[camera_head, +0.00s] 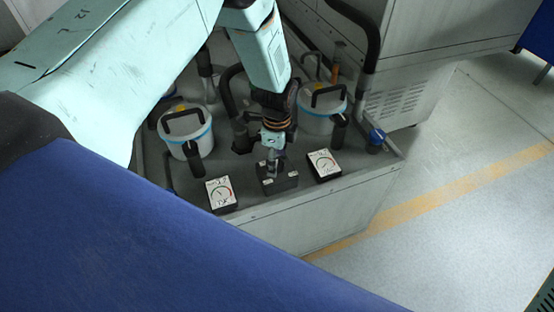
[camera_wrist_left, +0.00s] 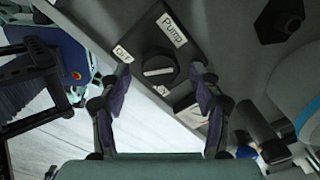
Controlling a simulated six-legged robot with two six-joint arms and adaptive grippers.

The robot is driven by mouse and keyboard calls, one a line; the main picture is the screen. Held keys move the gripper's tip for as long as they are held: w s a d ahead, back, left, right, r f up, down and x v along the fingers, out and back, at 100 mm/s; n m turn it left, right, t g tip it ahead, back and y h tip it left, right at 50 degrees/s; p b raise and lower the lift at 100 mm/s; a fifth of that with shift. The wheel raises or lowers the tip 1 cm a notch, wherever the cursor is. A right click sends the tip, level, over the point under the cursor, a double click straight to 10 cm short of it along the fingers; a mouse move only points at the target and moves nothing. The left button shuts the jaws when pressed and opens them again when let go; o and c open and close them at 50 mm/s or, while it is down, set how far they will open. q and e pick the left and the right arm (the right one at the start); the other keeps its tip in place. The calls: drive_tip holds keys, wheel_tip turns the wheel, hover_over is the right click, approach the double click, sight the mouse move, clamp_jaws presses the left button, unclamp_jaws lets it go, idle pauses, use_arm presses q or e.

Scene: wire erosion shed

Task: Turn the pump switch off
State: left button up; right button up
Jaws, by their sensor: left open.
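The pump switch is a dark box (camera_head: 286,184) with a round black knob, on the front edge of the grey machine top. In the left wrist view the knob (camera_wrist_left: 160,70) has a pale bar lying nearly level. A "Pump" label (camera_wrist_left: 172,30) is on the box, an "OFF" label (camera_wrist_left: 122,52) is up and left of the knob, and another label below it is partly hidden. My left gripper (camera_head: 272,165) points down over the box. It is open, with one finger on each side of the knob in the wrist view; contact cannot be told. My right gripper is not in view.
Two dial gauges, one on the left (camera_head: 221,194) and one on the right (camera_head: 325,164), flank the box. White lidded canisters (camera_head: 188,143) and (camera_head: 318,118) and black hoses stand behind. A blue-topped fitting (camera_head: 376,137) is at the right corner. Open floor lies to the right.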

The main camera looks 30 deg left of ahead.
use_arm(q)
wheel_tip(320, 180, up, 11)
idle(0.4)
drive_tip(key=shift+r, duration=0.1)
drive_tip(key=n+t+b, duration=0.1)
drive_tip(key=n+t, duration=0.2)
drive_tip(key=n, duration=1.3)
approach(252, 213)
wheel_tip(252, 213, down, 3)
drive_tip(key=d, duration=0.2)
drive_tip(key=s+f+n+g+b, duration=0.1)
drive_tip(key=s+f+g, duration=0.2)
drive_tip(key=s, duration=1.3)
drive_tip(key=shift+s+f, duration=0.2)
drive_tip(key=shift+s, duration=0.15)
